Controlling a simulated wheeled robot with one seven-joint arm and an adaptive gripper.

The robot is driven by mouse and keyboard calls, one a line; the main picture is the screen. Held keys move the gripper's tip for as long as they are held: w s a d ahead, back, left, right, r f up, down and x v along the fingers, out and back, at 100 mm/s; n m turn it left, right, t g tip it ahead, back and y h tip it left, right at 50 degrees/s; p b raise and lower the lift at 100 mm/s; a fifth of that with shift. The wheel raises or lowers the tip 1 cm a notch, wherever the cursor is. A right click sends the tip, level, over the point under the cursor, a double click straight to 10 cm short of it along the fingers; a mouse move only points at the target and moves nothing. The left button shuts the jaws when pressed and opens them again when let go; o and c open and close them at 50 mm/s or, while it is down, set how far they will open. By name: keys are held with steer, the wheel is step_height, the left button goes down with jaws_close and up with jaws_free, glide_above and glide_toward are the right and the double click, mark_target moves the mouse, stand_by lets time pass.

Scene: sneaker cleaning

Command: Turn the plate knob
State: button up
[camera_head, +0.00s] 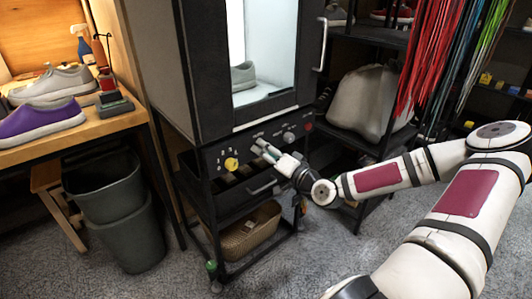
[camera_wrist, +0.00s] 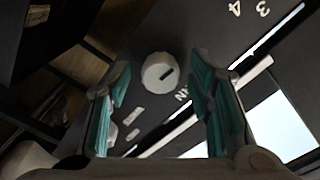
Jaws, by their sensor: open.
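My gripper (camera_head: 264,149) is open and empty in front of the black control panel (camera_head: 208,157) of the cabinet. In the wrist view its two teal-padded fingers (camera_wrist: 161,68) stand apart. The labels are too small to tell which is the plate knob.
A red button (camera_head: 307,127) is at the panel's right end. A lit chamber above holds a grey shoe (camera_head: 243,74). A wicker basket (camera_head: 250,230) stands on the shelf below. Dark bins (camera_head: 118,208) and a wooden bench (camera_head: 90,128) with shoes stand left. Laces hang right.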

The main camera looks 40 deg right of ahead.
steer(key=s, duration=1.1)
steer(key=shift+s+d, duration=0.2)
steer(key=shift+s, duration=0.2)
